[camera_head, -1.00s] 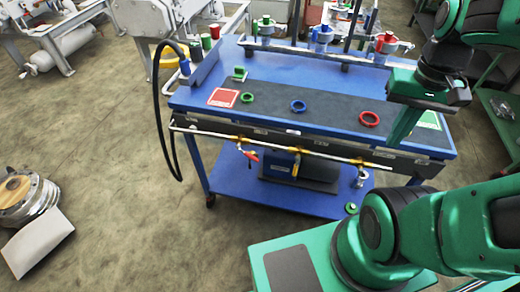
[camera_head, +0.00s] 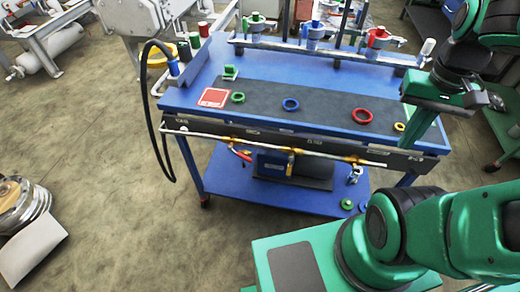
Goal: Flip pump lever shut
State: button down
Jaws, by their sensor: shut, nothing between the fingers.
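A metal pipe (camera_head: 215,137) runs along the front of the blue cart, below its top, with several small brass valves. The left valve has a red lever (camera_head: 241,155) slanting down to the right. The middle valve has a yellowish lever (camera_head: 291,160) hanging down. The right valve carries a metallic fitting (camera_head: 355,174) whose lever I cannot make out. I cannot tell which lever is the pump's. My gripper (camera_head: 410,138) is shut and empty at the cart's right end, apart from these levers.
The cart top (camera_head: 190,98) holds a green ring (camera_head: 238,97), blue ring (camera_head: 291,105), red ring (camera_head: 362,116) and partly hidden yellow ring (camera_head: 400,127). A black hose (camera_head: 149,105) loops down at left. Floor in front is clear at left.

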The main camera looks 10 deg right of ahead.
aim_at(230, 147)
jog(key=z, duration=3.05)
jog(key=i, duration=0.7)
jog(key=u, duration=2.95)
